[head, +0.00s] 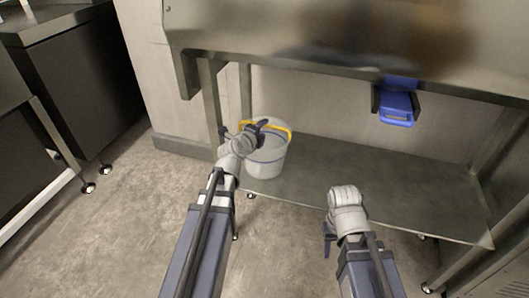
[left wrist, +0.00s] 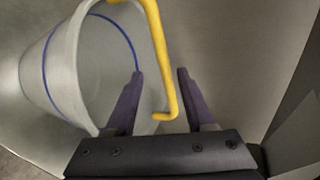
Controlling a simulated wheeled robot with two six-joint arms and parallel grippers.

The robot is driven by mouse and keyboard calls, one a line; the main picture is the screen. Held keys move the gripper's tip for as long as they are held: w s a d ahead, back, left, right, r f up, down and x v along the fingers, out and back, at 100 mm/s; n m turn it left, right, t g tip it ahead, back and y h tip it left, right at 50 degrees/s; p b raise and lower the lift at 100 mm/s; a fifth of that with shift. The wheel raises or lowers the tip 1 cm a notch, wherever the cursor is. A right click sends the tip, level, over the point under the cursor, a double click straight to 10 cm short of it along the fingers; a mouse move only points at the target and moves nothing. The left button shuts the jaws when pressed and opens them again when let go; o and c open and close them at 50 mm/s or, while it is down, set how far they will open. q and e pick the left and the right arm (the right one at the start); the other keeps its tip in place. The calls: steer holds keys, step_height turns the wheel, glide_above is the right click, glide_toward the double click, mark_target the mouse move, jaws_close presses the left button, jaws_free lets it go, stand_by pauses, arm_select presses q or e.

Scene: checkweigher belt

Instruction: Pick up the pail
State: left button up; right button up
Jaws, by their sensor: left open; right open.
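The pail (head: 268,160) is light grey with a blue band and a yellow handle (head: 283,130). It stands upright on the left end of the low steel shelf in the head view. My left gripper (head: 262,126) is at the pail's rim and hides part of it. In the left wrist view the pail (left wrist: 62,75) fills the left side, and its yellow handle (left wrist: 160,50) reaches down between the two open fingers of my left gripper (left wrist: 160,82). I cannot tell whether the fingers touch the handle. My right gripper (head: 328,240) is below the shelf's front edge, apart from the pail.
The low steel shelf (head: 390,185) is bare to the right of the pail. A table leg (head: 209,95) stands left of the pail. Dark cabinets (head: 80,80) stand at the left.

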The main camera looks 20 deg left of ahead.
arm_select(q)
steer(key=x, duration=0.4)
steer(key=b+x, duration=0.1)
steer(key=x, duration=0.1)
steer(key=shift+a+r, duration=0.15)
steer(key=shift+r, duration=0.2)
jaws_close()
stand_by(1.1)
